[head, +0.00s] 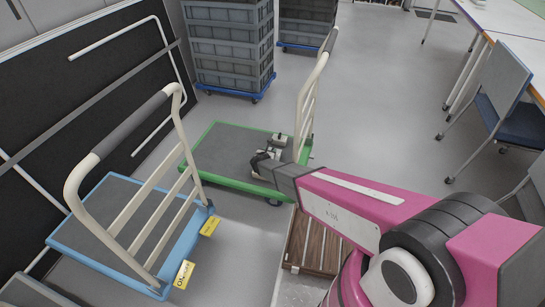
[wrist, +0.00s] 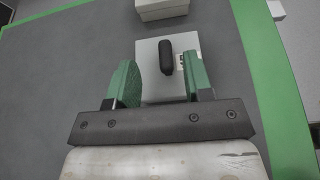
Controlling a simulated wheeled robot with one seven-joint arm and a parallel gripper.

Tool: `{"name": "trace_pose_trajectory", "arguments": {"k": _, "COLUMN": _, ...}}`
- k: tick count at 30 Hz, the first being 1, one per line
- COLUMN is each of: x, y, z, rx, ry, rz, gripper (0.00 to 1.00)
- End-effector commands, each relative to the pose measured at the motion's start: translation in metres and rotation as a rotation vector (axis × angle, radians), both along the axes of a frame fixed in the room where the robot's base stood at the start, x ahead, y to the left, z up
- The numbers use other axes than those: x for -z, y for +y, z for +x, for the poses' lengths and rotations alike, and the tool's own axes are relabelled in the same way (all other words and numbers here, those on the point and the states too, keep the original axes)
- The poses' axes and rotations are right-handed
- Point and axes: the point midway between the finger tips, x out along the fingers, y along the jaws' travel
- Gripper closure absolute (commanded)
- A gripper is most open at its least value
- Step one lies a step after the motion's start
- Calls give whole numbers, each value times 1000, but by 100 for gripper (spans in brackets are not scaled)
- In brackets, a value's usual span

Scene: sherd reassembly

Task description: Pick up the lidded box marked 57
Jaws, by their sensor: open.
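A light grey box (wrist: 155,88) with a black oblong handle on top sits on the grey deck of the green-framed cart (wrist: 62,70). A small label with dark marks shows by its right side, partly behind a finger; I cannot read the number. My gripper (wrist: 158,64) is open above the box, one green finger toward each side, the handle between them. I cannot tell whether the fingers touch the box. In the head view my gripper (head: 264,160) is over the green-framed cart (head: 222,140), and the box there is mostly hidden by my arm.
Another pale box (wrist: 160,9) stands just beyond the grey one. A blue cart (head: 120,215) with a tall handle and yellow tags is at the left. A brown slatted platform (head: 310,246) lies nearer me. Stacked grey crates (head: 232,50) stand behind; chairs (head: 510,95) are at right.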

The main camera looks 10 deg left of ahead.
Motion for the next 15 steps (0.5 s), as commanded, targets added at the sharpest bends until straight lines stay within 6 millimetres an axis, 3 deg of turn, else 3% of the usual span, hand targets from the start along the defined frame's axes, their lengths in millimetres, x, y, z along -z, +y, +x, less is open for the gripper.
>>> {"name": "trace_pose_trajectory", "arguments": {"k": 15, "x": 21, "y": -8, "z": 49, "rx": 0, "ry": 0, "rz": 1, "gripper": 53}}
